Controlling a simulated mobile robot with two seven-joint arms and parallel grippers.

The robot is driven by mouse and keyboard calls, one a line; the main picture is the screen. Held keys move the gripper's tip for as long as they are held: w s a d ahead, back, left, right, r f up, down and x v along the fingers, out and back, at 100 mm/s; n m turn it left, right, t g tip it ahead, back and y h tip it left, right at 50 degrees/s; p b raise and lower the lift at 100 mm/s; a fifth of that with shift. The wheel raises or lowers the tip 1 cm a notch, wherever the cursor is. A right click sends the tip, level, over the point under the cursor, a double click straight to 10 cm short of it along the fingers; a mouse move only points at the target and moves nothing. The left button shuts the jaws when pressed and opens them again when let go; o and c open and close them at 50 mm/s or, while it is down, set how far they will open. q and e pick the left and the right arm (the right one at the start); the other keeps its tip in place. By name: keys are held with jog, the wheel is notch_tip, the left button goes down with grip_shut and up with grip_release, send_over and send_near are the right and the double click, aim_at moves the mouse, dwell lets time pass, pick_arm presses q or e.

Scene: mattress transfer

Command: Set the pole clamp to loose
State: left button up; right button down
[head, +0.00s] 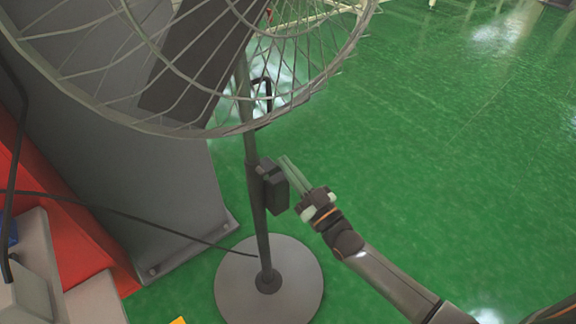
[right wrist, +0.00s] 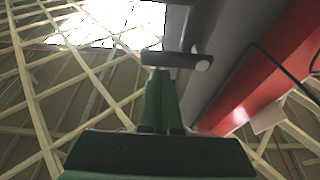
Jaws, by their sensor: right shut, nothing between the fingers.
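The pole clamp (head: 268,170) is a small dark block partway up the grey pole (head: 257,205) of a standing fan. A larger dark box (head: 276,192) hangs just below it. My right gripper (head: 283,162) has its slim green fingers together, with their tips right beside the clamp's right side; I cannot tell if they touch it. In the right wrist view the shut fingers (right wrist: 162,75) point up at a dark bar (right wrist: 178,60) with a pale round end, which looks like part of the clamp. My left gripper is not in view.
The fan's wire cage (head: 190,133) fills the upper left above the clamp. Its round grey base (head: 240,290) stands on the green floor. A grey panel (head: 165,220), a red block (head: 85,240) and a black cable (head: 130,217) lie left. The floor (head: 450,150) at right is clear.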

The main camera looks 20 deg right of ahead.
jog(key=shift+f+m+h, duration=0.15)
jog(key=shift+m+h, duration=0.15)
jog(key=shift+m, duration=0.3)
jog(key=shift+d+f+m, duration=0.1)
jog(key=shift+f+m, duration=0.2)
jog(key=shift+m, duration=0.5)
jog(key=f+m+h+p, duration=0.1)
jog(key=m+h, duration=0.1)
jog(key=m, duration=0.3)
jog(key=a+f+m+h+p, duration=0.1)
jog(key=f+m+h, duration=0.1)
jog(key=m, duration=0.2)
jog(key=f+m+g+h+p, duration=0.1)
jog(key=m+h, duration=0.1)
jog(key=m, duration=0.3)
jog(key=shift+s+a+f+m, duration=0.25)
jog(key=shift+m, duration=0.05)
jog(key=shift+a+m, duration=0.1)
jog(key=shift+m, duration=0.2)
jog(key=shift+a+f, duration=0.1)
jog(key=shift+f, duration=0.05)
jog(key=shift+s+a+f, duration=0.1)
